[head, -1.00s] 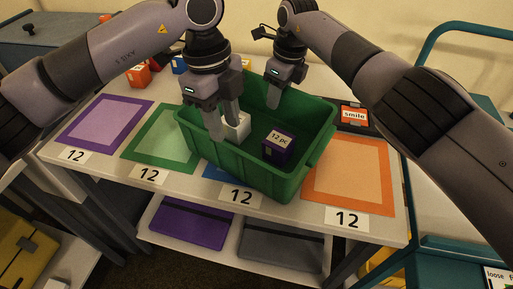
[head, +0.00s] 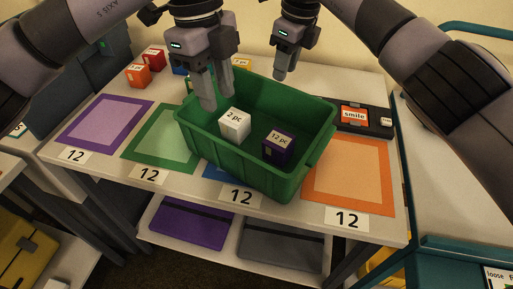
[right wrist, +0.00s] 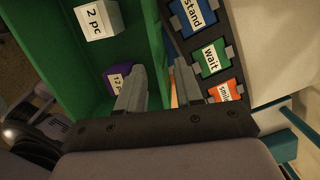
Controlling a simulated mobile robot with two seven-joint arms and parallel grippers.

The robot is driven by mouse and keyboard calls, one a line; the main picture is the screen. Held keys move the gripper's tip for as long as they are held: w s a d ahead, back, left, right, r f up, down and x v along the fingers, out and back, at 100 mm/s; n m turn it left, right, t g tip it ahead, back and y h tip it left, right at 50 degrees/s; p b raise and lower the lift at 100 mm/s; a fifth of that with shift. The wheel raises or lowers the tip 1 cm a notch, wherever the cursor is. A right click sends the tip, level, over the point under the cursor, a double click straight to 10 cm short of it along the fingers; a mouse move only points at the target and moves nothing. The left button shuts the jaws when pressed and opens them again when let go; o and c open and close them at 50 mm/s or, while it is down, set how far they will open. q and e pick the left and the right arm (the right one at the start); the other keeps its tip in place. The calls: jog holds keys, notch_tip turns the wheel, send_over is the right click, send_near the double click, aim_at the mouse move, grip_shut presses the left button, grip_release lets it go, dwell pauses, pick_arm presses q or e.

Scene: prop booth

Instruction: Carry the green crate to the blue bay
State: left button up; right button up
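The green crate (head: 290,185) stands on the white table over the blue bay (head: 214,172), slightly turned. Only a small part of the blue bay shows at the crate's front left; the rest is hidden. Inside the crate are a white "2 pc" box (head: 235,125) and a purple "12 pc" box (head: 279,145). My left gripper (head: 215,100) is open and empty above the crate's left part. My right gripper (head: 280,74) is above the crate's back side. In the right wrist view it is open and empty (right wrist: 160,75), apart from the crate wall.
A green bay (head: 140,155) and a purple bay (head: 105,122) lie empty to the left, an orange bay (head: 350,175) to the right. A dark rack with a "smile" card (head: 354,114) lies behind the orange bay. Orange (head: 138,75) and red (head: 153,58) boxes stand at the back left.

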jog(key=shift+s+d+r, duration=0.1)
jog(key=shift+d+r, duration=0.05)
jog(key=shift+r, duration=0.75)
jog(key=shift+s+d+r, duration=0.1)
jog(key=shift+r, duration=0.75)
